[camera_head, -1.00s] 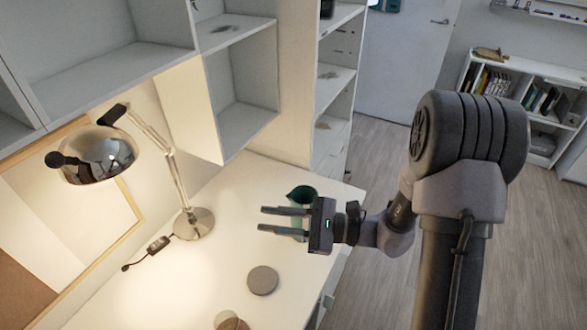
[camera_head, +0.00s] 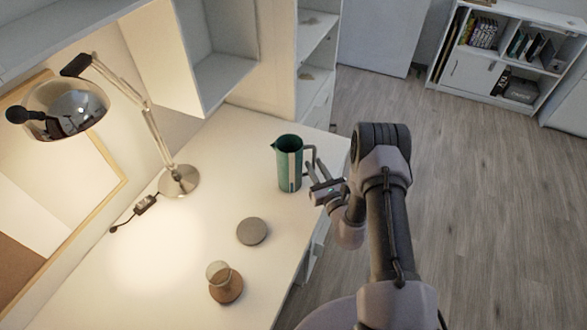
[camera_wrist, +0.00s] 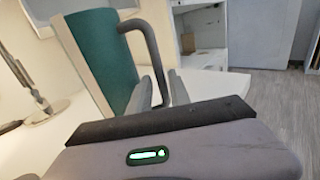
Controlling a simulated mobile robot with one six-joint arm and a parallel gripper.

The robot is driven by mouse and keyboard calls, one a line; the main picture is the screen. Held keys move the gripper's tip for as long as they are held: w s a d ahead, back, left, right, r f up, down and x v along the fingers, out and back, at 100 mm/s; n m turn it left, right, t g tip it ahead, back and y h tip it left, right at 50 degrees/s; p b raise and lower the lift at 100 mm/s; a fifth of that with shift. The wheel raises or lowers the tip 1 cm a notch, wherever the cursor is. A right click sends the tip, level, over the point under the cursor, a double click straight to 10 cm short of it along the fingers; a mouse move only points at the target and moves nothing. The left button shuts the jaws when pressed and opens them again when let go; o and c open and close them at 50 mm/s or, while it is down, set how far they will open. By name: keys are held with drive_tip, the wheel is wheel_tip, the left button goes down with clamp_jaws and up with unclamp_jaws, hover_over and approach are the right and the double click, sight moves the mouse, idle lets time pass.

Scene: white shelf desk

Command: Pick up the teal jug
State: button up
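The teal jug (camera_head: 282,168) stands upright on the white desk near its right edge, with its dark handle on the right side. In the wrist view the jug (camera_wrist: 108,58) fills the upper left, its base hidden by my gripper. My gripper (camera_head: 316,170) is just right of the jug, at the handle. In the wrist view the two fingers of my gripper (camera_wrist: 160,92) stand apart, and the handle (camera_wrist: 149,42) runs down between them. Whether either finger touches the handle I cannot tell.
A desk lamp (camera_head: 180,181) stands at the left with its cable and switch beside it. Shelves rise behind the jug.

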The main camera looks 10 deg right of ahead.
drive_tip(key=w, duration=0.1)
drive_tip(key=w+b, duration=0.1)
drive_tip(key=w, duration=0.3)
drive_tip(key=shift+a+r, duration=0.1)
drive_tip(key=shift+a, duration=0.2)
clamp_jaws()
drive_tip(key=shift+s, duration=0.1)
idle(0.9)
